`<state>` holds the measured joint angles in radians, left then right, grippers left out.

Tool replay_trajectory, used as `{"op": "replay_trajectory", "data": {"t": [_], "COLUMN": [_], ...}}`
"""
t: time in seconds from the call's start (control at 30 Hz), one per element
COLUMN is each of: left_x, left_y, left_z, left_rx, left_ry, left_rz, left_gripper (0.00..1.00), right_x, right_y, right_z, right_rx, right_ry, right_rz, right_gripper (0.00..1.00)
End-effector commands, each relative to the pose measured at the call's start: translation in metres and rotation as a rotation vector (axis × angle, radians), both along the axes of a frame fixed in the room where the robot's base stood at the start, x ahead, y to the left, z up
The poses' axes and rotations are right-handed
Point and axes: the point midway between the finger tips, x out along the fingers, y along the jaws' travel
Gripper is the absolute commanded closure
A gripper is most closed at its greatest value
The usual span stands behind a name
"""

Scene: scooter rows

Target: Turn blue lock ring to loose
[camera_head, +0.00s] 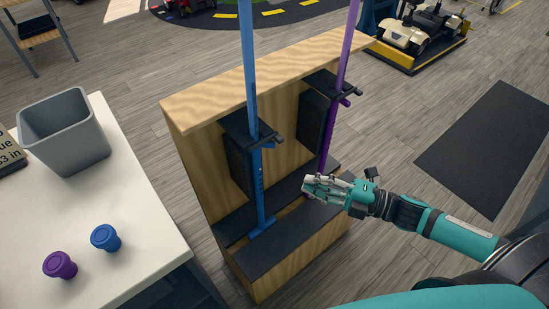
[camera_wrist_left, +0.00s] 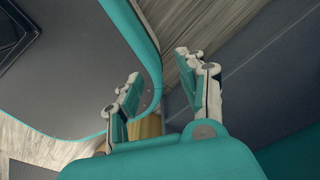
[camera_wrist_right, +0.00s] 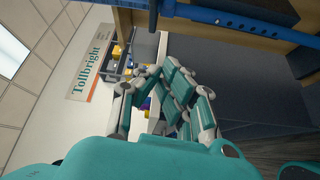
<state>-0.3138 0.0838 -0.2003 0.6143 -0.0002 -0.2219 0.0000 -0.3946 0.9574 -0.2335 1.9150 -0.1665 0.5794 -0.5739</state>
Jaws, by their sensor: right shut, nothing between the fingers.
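A blue pole (camera_head: 251,80) stands upright in a black clip on a wooden rack. A small blue collar (camera_head: 268,145) shows on it just below the clip; I cannot tell which way this ring is turned. The pole crosses the top of the right wrist view (camera_wrist_right: 240,20). My right gripper (camera_head: 306,187) is shut and empty, to the right of the blue pole's lower part and apart from it. Its fingers (camera_wrist_right: 153,77) show together in the right wrist view. My left gripper (camera_wrist_left: 158,66) is open and empty in the left wrist view, outside the head view.
A purple pole (camera_head: 341,60) stands in the rack (camera_head: 262,283) behind my right gripper. A white table (camera_head: 148,253) at left holds a grey bin (camera_head: 66,140), a purple knob (camera_head: 60,265) and a blue knob (camera_head: 105,238).

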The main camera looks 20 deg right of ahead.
Motion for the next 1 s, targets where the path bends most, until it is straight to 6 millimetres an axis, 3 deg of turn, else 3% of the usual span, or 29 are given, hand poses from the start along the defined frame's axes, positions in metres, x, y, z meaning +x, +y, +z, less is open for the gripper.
{"op": "replay_trajectory", "data": {"t": [0.13, 0.27, 0.5, 0.77, 1.0], "left_x": [-0.006, 0.002, 0.029, 0.020, 0.009], "left_y": [0.003, 0.002, -0.008, -0.008, -0.004], "left_z": [0.008, 0.008, 0.019, 0.031, 0.036], "left_rx": [0.003, 0.002, -0.011, -0.012, -0.005], "left_ry": [0.010, -0.003, -0.045, -0.029, -0.012], "left_rz": [-0.001, 0.000, 0.002, 0.003, 0.002], "left_gripper": [0.60, 0.60, 0.60, 0.60, 0.60], "right_x": [0.001, 0.007, 0.034, 0.069, 0.096], "right_y": [-0.001, 0.006, 0.037, 0.078, 0.060], "right_z": [0.007, 0.007, 0.010, 0.010, 0.007], "right_rx": [-0.109, -0.120, -0.116, -0.115, -0.119], "right_ry": [-0.088, -0.101, -0.102, -0.100, -0.096], "right_rz": [-0.028, -0.031, -0.030, -0.029, -0.030], "right_gripper": [1.00, 1.00, 1.00, 1.00, 1.00]}}
